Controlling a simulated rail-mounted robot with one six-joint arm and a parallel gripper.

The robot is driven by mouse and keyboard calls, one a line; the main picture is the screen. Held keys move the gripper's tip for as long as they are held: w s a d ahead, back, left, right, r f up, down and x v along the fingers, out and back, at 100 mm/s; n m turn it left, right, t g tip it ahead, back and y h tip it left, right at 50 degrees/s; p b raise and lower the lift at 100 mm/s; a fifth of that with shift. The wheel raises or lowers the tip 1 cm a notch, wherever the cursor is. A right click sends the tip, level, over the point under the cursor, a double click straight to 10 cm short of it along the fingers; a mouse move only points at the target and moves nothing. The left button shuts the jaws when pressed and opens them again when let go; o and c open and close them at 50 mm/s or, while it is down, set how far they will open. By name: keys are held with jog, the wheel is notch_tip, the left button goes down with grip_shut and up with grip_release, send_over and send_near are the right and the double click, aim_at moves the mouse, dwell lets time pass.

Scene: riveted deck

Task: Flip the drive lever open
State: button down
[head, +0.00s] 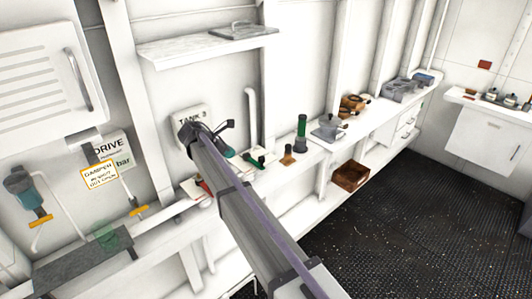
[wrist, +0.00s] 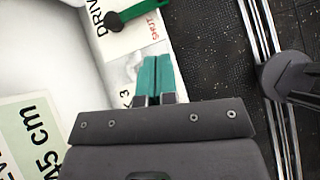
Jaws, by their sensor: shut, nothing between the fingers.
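The drive lever (wrist: 138,15) has a green handle and a dark round pivot. It is mounted on a white plate (wrist: 128,42) with "DRIV" partly readable and "SHUT" in red. In the wrist view its handle lies at the top, pointing right towards the "SHUT" side. My gripper (wrist: 156,60) has teal fingers pressed together, empty, with the tips below the lever and apart from it in the picture. In the head view my gripper (head: 229,153) is partly hidden by my arm. A green handle (head: 255,160) on the shelf just right of it appears to be this lever.
A green bottle-like item (head: 301,132) and a brown-based item (head: 288,156) stand right along the shelf. A wall pipe (head: 252,120) rises behind. A red item (head: 200,188) lies left of my arm. A dark open box (head: 350,177) sits lower. Dark floor is free at right.

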jog(key=d+r+b+x, duration=0.1)
jog(key=b+x, duration=0.6)
jog(key=x, duration=0.5)
jog(key=shift+w+r+n, duration=0.25)
jog(key=shift+w+n, duration=0.05)
dwell(0.3)
